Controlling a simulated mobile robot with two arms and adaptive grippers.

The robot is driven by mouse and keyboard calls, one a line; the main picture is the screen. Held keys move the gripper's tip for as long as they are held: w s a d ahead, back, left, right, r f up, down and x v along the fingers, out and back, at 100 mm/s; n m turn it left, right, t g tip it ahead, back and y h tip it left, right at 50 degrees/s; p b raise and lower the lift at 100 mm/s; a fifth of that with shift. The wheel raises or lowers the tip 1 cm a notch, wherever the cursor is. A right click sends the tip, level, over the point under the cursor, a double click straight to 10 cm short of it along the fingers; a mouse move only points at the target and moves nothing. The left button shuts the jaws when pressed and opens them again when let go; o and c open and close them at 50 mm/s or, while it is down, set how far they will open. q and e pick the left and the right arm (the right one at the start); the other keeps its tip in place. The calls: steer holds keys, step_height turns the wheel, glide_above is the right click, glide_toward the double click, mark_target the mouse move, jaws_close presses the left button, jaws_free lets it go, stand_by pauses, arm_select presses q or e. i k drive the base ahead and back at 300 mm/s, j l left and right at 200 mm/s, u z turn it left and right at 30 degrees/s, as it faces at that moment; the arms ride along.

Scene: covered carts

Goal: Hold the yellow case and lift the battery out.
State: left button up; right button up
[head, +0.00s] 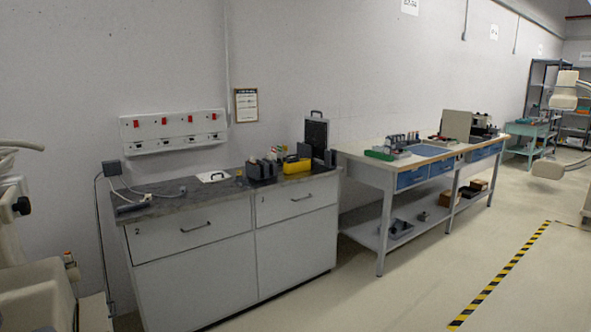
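A small yellow case (296,165) sits on the dark top of the grey cabinet, near its right end. It is small in the view, and I cannot make out a battery in it. Dark blocks stand close to its left and behind it, partly hiding its surroundings. Parts of my arms show at the left and right edges of the head view, well away from the case. Neither gripper can be seen.
The grey cabinet (200,281) has numbered drawers. A charger with cables (132,204), a white plate (213,176) and an upright black panel (316,134) are on it. A workbench (366,168) stands to the right. The floor in front is clear.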

mark_target(293, 158)
steer(key=i+z, duration=0.25)
steer(key=i, duration=0.9)
